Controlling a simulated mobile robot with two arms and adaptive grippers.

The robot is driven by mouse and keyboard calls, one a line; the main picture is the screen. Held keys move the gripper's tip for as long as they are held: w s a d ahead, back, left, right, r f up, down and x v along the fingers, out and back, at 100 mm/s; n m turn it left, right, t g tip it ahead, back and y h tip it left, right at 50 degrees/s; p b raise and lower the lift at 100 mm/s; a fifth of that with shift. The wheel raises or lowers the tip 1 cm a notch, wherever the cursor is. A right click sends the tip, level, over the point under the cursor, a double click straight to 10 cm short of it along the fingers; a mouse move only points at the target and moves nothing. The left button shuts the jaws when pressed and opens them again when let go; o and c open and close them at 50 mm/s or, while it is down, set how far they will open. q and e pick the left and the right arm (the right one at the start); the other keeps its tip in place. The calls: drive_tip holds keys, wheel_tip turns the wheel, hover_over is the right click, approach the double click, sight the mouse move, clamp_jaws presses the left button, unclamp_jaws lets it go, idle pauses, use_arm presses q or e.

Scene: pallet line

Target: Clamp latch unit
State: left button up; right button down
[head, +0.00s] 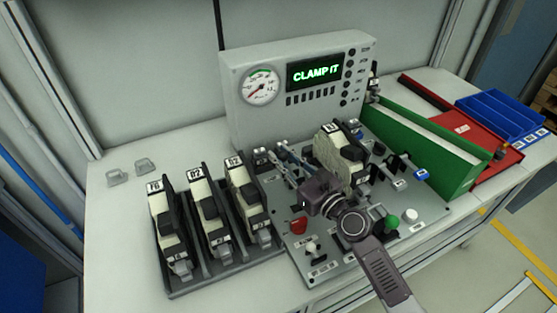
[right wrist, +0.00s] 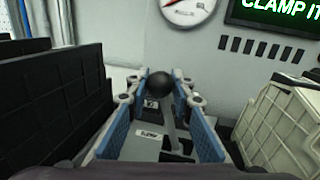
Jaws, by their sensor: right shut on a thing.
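A cream and black latch unit (head: 335,158) sits upright in the grey test fixture (head: 432,207), below the panel (head: 235,85) whose screen (head: 315,72) reads "CLAMP IT". My right gripper (head: 281,150) reaches in just left of this unit. In the right wrist view its blue-padded fingers (right wrist: 165,100) are shut on the clamp lever (right wrist: 159,84), which has a black ball knob and a grey stem. A label (right wrist: 149,136) reading "CLAMP" lies at its foot. The seated unit's cream side (right wrist: 285,125) shows at right. My left gripper is out of view.
A rack (head: 215,276) with several latch units stands left of the fixture. A green chute (head: 425,150), a red tray (head: 465,132) and blue bins (head: 500,112) are at right. A red button (head: 298,225) and green button (head: 391,222) are near my arm. The bench's left end is mostly clear.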

drive_tip(key=d+m, duration=0.1)
drive_tip(key=m, duration=0.1)
drive_tip(key=w+d+m, duration=0.1)
drive_tip(key=shift+d+r+t+b, duration=0.25)
drive_tip(key=shift+d+t+b, duration=0.05)
drive_tip(key=shift+t, duration=0.1)
drive_tip(key=shift+w+d+m, duration=0.25)
drive_tip(key=shift+d+m, duration=0.3)
drive_tip(key=shift+m, duration=0.15)
drive_tip(key=shift+w+d+m, duration=0.25)
drive_tip(key=shift+d+m, duration=0.3)
drive_tip(key=shift+m, duration=0.15)
drive_tip(key=c, duration=1.7)
unclamp_jaws()
drive_tip(key=shift+t, duration=0.3)
drive_tip(key=shift+o, duration=0.2)
drive_tip(key=v, duration=1.2)
drive_tip(key=shift+d, duration=0.1)
